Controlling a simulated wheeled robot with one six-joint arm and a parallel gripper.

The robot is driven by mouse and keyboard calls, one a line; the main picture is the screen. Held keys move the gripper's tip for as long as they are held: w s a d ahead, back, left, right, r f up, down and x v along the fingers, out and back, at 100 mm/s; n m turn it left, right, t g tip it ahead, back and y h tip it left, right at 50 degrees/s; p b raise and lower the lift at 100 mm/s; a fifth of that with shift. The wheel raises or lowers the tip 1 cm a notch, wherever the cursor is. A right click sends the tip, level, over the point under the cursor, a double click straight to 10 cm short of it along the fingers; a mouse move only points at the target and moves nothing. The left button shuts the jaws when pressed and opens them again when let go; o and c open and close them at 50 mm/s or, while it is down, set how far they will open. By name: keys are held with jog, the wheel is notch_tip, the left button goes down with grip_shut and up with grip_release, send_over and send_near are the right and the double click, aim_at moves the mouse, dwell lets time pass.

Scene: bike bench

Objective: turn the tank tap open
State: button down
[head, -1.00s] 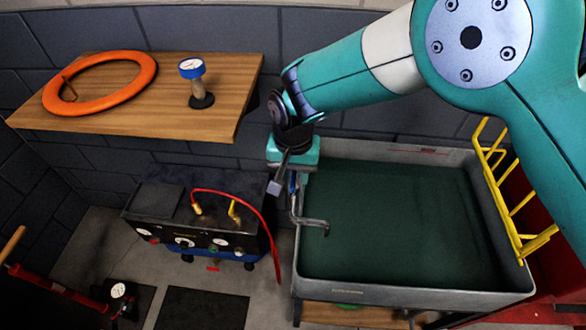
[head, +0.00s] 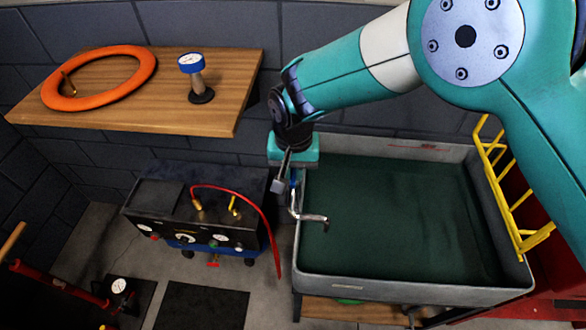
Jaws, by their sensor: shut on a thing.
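The tank (head: 340,287) is a grey-rimmed basin with dark green water at the right. The tap's bent metal spout (head: 313,217) hangs over the tank's left edge. A small blue part, seemingly of the tap (head: 294,178), shows just under my gripper (head: 285,186). My gripper points down at the tank's back left corner, at the tap. It is shut on the tap's handle, which is mostly hidden by the fingers, so its angle cannot be told.
A black compressor unit (head: 165,228) with a red hose (head: 262,212) stands left of the tank. A yellow rack (head: 508,195) is on the tank's right side.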

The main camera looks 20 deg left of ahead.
jog(key=n+b, duration=0.2)
jog(key=n, duration=0.2)
jog(key=shift+n, duration=0.3)
jog(key=n+b, duration=0.1)
jog(key=n, duration=0.3)
jog(key=shift+n, duration=0.3)
jog(key=n+b, duration=0.1)
jog(key=n, duration=0.3)
jog(key=shift+n+b, duration=0.5)
jog(key=shift+n, duration=1.9)
jog(key=c, duration=1.2)
grip_release()
jog(key=shift+o, duration=0.2)
jog(key=shift+r, duration=0.1)
